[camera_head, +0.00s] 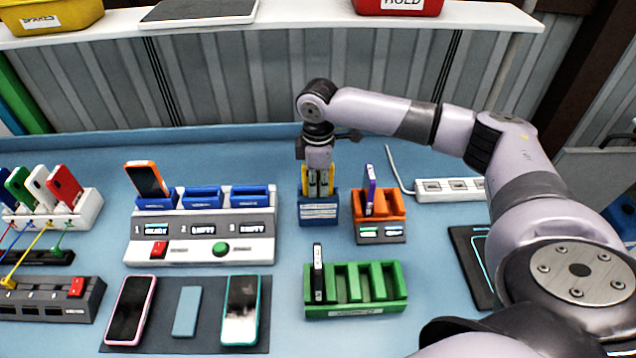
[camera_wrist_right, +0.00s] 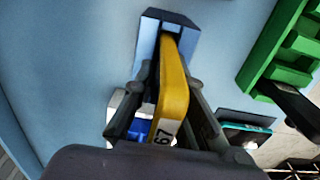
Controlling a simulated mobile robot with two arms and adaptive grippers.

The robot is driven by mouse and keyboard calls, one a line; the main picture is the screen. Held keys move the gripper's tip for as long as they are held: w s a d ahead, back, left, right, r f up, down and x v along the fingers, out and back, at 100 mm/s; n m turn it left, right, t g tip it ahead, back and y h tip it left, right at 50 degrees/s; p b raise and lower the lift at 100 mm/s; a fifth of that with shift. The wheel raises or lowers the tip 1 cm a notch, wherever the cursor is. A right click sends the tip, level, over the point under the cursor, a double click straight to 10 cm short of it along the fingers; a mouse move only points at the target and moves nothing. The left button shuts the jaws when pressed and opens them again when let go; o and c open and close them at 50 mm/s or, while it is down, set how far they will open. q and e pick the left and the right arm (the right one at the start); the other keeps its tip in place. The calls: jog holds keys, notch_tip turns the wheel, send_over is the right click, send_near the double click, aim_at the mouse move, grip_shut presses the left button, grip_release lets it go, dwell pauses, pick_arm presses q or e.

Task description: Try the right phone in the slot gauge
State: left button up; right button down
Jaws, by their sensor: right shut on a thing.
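My right gripper (camera_head: 318,190) points down and is shut on a yellow phone (camera_wrist_right: 172,95), with a finger on each side. The phone's near edge carries a label reading "67" in the right wrist view. The blue slot gauge (camera_head: 319,213) stands on the table directly under the gripper. It also shows in the right wrist view (camera_wrist_right: 181,20). The phone's lower end is at the gauge's top; how deep it sits in the slot is hidden. My left gripper is in neither view.
An orange rack (camera_head: 378,208) with a purple phone stands right of the gauge. A green rack (camera_head: 358,308) holds a dark phone in front. The grey charging station (camera_head: 200,225) is left, holding an orange phone. A dark mat (camera_head: 215,342) bears two phones and a blue block.

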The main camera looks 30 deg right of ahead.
jog(key=c, duration=1.5)
grip_release()
jog(key=shift+f, duration=0.1)
jog(key=shift+c, duration=0.2)
jog(key=shift+s, duration=0.1)
jog(key=shift+r+p, duration=0.75)
jog(key=shift+p, duration=0.4)
grip_shut()
dwell(1.2)
